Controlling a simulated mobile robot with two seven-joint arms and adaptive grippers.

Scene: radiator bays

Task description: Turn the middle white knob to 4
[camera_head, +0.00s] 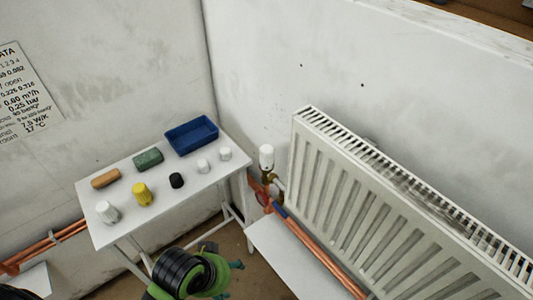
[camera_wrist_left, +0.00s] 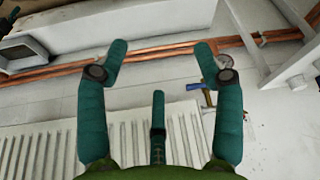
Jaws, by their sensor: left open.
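A white knob (camera_head: 266,157) stands upright on a brass valve beside the left end of the radiator (camera_head: 345,195) in the head view. Its number marks are too small to read. More white knobs lie on the small table: one at the front left (camera_head: 107,211) and two at the right, the nearer (camera_head: 203,166) and the farther (camera_head: 224,154). My left gripper (camera_head: 226,268) is below and left of the valve knob in the head picture, apart from it. In the left wrist view its teal fingers (camera_wrist_left: 160,62) are spread and empty. My right gripper is not seen.
The white table (camera_head: 135,225) also bears a yellow knob (camera_head: 142,194), a black knob (camera_head: 177,180), a green block (camera_head: 148,159), an orange piece (camera_head: 105,179) and a blue tray (camera_head: 192,137). Copper pipes (camera_head: 318,253) run low along the radiator. A brass valve (camera_wrist_left: 208,97) shows in the wrist view.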

